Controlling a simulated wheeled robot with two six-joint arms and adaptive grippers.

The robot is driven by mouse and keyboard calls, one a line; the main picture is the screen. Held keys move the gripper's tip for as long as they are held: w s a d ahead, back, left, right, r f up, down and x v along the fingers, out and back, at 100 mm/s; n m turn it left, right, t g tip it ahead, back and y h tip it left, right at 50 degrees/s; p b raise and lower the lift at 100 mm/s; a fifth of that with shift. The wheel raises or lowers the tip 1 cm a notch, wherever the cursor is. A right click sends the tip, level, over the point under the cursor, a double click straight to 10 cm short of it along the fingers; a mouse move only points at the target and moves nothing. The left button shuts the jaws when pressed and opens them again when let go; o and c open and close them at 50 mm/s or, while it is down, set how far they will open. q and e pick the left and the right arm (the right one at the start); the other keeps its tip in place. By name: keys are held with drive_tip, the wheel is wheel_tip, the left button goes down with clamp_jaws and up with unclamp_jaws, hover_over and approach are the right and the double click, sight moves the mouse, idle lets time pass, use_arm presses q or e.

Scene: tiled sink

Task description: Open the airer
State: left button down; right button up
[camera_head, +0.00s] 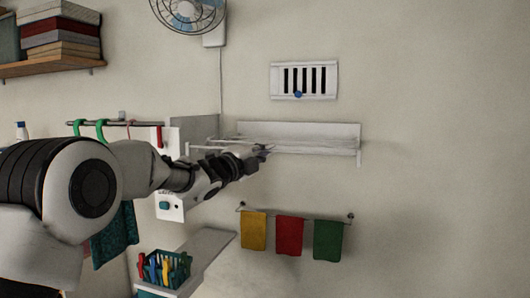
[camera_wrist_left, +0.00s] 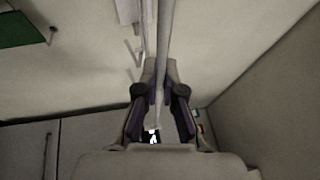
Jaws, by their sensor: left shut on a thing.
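The airer (camera_head: 310,131) is a pale wall-mounted rack on the wall, with a flat back panel and thin rails in front of it. My left arm reaches across from the left, and my left gripper (camera_head: 262,152) is at the rack's front, left of its middle. In the left wrist view the gripper (camera_wrist_left: 160,75) is shut on a thin pale bar of the airer (camera_wrist_left: 164,35), which runs between the two fingers. The arm and gripper hide part of the rack's left side. My right gripper is not in view.
A vent (camera_head: 304,80) is above the airer and a wall fan (camera_head: 188,12) is at upper left. Below hang yellow, red and green cloths (camera_head: 289,236) on a rail. A basket of pegs (camera_head: 163,268) stands at lower left. The wall to the right is bare.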

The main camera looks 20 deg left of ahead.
use_arm(q)
drive_tip(key=c, duration=1.3)
unclamp_jaws()
drive_tip(key=shift+w+d, duration=0.1)
drive_tip(key=v, duration=1.2)
drive_tip(key=shift+f, duration=0.1)
